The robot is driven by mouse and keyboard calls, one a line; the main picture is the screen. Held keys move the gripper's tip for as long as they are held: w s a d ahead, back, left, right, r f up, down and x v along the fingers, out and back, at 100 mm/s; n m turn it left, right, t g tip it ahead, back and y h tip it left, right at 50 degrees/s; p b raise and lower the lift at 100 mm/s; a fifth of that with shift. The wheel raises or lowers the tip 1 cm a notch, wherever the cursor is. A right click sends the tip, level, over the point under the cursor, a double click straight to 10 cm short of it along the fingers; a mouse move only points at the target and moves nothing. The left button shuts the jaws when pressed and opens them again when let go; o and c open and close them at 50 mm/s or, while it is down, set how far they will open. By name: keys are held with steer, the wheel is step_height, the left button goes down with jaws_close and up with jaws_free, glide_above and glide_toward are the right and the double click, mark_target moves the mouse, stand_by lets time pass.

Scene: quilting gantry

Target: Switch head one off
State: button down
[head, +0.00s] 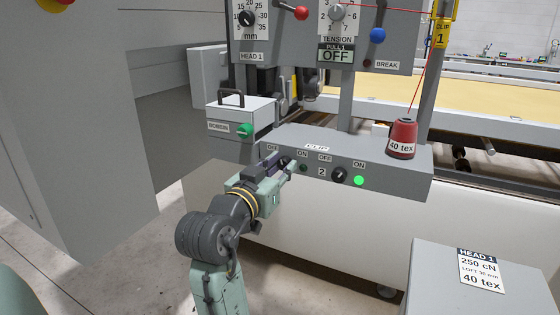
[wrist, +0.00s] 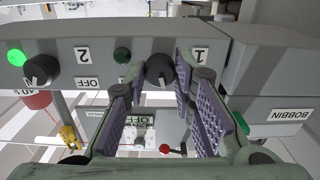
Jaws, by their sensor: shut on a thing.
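The grey control box (head: 400,180) carries two black knobs, each between OFF and ON labels. My gripper (head: 284,165) is at the left knob in the head view and mostly hides it. In the upside-down wrist view, this head one knob (wrist: 160,70), by the label 1 (wrist: 199,56), is between my two purple-padded fingers, which are shut on it. The head two knob (head: 339,175) stands beside a bright green lamp (head: 359,180).
A red thread cone (head: 403,140) marked 40 tex stands on the box. A bobbin case (head: 240,115) with a green knob is at the left. Above is a panel with dials and red and blue ball levers. A grey block (head: 435,275) is at front right.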

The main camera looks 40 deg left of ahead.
steer(key=shift+n+p, duration=0.7)
steer(key=shift+n, duration=0.9)
steer(key=c, duration=1.3)
jaws_free()
steer(key=shift+c, duration=0.2)
steer(key=shift+s, duration=0.1)
steer(key=v, duration=1.1)
steer(key=shift+s, duration=0.4)
